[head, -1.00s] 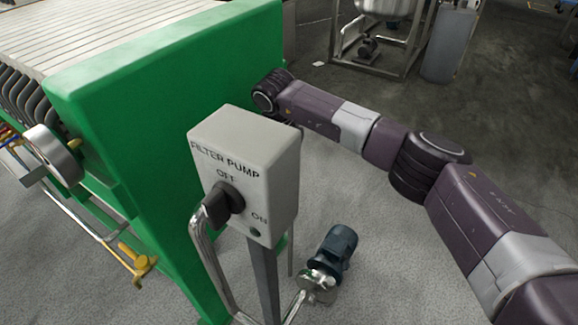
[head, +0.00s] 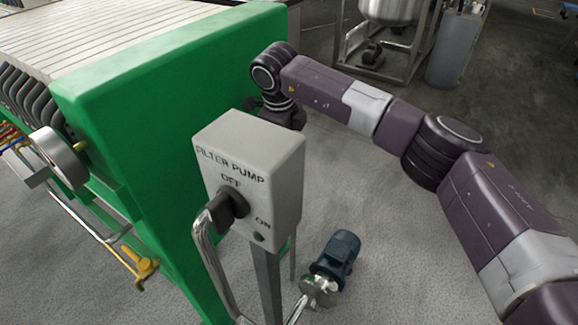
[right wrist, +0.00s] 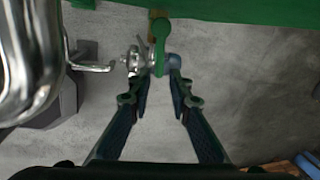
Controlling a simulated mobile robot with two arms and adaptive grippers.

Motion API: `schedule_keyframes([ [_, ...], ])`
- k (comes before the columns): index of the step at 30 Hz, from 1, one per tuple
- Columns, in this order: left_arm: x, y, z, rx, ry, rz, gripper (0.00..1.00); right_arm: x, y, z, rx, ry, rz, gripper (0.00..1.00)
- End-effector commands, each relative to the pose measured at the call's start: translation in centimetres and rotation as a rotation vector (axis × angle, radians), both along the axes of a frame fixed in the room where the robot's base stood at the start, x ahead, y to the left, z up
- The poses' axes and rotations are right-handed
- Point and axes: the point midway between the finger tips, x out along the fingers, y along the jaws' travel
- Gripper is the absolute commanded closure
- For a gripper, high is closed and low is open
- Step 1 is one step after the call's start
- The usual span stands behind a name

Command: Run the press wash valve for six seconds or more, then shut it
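In the right wrist view a valve with a green lever handle (right wrist: 159,45) sits at the top middle, beside a metal fitting (right wrist: 134,62). The lever points down the picture, toward the gap between my right fingertips (right wrist: 160,78). The right fingers are apart; I cannot tell whether they touch the lever. In the head view my right arm reaches in from the right to the green press end (head: 170,120). Its gripper is mostly hidden behind the filter pump box (head: 250,170). My left gripper is not in view.
The filter pump box has a black knob (head: 228,205) and stands on a post close to my right wrist. A pump motor (head: 337,255) is on the floor. A yellow handle (head: 147,265) is on low piping at left. A steel tank (head: 390,8) stands behind.

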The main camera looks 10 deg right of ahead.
Motion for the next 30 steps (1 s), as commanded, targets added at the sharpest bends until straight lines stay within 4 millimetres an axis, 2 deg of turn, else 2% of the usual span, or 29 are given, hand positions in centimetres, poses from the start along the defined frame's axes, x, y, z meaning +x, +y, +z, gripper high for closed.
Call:
schedule_keyframes([
  [3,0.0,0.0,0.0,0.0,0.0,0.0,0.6,-0.3,0.3,2.4,0.0,-0.004,-0.001,0.81],
  [9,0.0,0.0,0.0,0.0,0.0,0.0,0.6,-0.8,0.6,4.8,0.0,-0.001,0.0,0.81],
  [26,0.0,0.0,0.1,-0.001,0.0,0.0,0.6,-0.9,0.6,5.4,0.0,0.0,0.0,0.81],
  [30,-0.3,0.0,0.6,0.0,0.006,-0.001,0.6,-0.9,0.6,6.9,0.001,-0.001,0.0,0.81],
])
